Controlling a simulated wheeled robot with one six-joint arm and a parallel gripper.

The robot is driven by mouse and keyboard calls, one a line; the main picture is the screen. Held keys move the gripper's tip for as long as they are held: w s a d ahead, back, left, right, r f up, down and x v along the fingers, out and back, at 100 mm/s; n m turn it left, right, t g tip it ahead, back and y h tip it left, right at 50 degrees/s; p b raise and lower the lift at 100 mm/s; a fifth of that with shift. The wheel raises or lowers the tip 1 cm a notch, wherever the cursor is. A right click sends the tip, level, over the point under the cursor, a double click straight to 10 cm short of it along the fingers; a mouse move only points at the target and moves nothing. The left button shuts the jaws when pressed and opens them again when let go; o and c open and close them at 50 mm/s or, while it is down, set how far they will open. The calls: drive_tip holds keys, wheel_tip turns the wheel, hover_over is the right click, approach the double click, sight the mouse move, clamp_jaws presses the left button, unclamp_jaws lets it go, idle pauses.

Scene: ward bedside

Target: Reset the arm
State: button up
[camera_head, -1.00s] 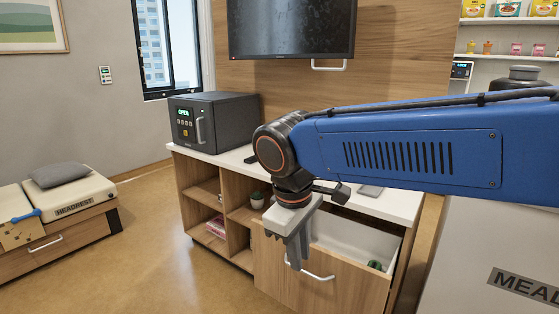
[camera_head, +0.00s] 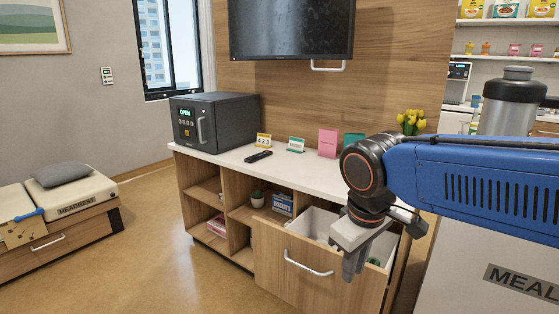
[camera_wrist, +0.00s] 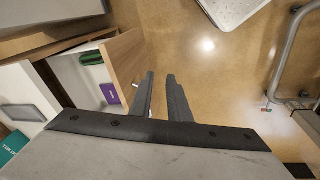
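My blue arm reaches in from the right in the head view. My gripper (camera_head: 352,265) points down in front of the open drawer (camera_head: 310,265) of the wooden cabinet. In the wrist view the two dark fingers of my gripper (camera_wrist: 158,98) stand apart with bare floor between them, and nothing is held. My wrist hides part of the drawer in the head view.
A dark safe reading OPEN (camera_head: 213,121), a remote (camera_head: 258,156), a pink card (camera_head: 327,142) and yellow tulips (camera_head: 411,121) are on the white countertop (camera_head: 215,155). A metal flask (camera_head: 510,103) stands at right above a surface marked MEAL (camera_head: 490,230). The floor at left is clear (camera_head: 165,250).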

drive_tip(key=s+d+f+m+t, duration=0.1)
drive_tip(key=s+d+f+m, duration=0.2)
drive_tip(key=d, duration=0.4)
drive_tip(key=s+d+f+m+t, duration=0.1)
drive_tip(key=s+d+f+m, duration=0.3)
drive_tip(key=s+d, duration=0.1)
drive_tip(key=shift+s+d+f, duration=0.3)
drive_tip(key=shift+d, duration=0.6)
